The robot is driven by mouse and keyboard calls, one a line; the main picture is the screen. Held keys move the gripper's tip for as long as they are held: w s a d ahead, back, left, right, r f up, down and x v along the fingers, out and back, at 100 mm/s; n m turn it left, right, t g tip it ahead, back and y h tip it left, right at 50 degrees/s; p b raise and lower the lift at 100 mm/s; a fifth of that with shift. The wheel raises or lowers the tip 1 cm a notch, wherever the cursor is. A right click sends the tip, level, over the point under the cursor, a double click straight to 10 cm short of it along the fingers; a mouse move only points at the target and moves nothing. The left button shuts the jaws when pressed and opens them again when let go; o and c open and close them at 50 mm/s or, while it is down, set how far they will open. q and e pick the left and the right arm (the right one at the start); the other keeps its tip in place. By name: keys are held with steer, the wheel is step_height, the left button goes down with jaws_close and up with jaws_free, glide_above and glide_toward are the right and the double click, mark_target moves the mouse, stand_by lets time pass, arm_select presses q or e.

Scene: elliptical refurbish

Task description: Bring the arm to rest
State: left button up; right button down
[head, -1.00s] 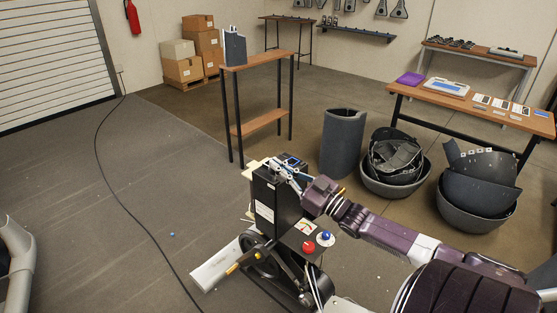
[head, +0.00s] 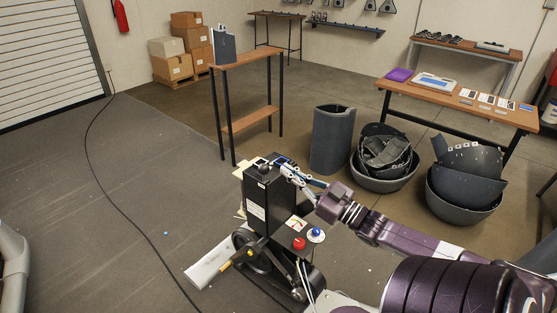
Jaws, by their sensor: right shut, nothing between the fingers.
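My right arm, dark purple, comes in from the lower right. Its gripper (head: 288,172) is shut and empty, just at the upper right edge of the black elliptical machine (head: 266,205). Whether the fingertips touch the machine cannot be told. The machine has a red knob (head: 299,243) and a blue knob (head: 316,235) on its side and a flywheel at its base. My left gripper is not in view.
A narrow wooden shelf table (head: 246,59) stands behind the machine. A grey cylinder bin (head: 332,139) and tubs of dark shells (head: 385,160) stand to the right, before a workbench (head: 452,101). A black cable (head: 100,185) crosses the open floor at left.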

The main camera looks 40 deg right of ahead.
steer(key=shift+s+d+f, duration=0.1)
steer(key=shift+s+f, duration=0.05)
steer(key=shift+s, duration=0.4)
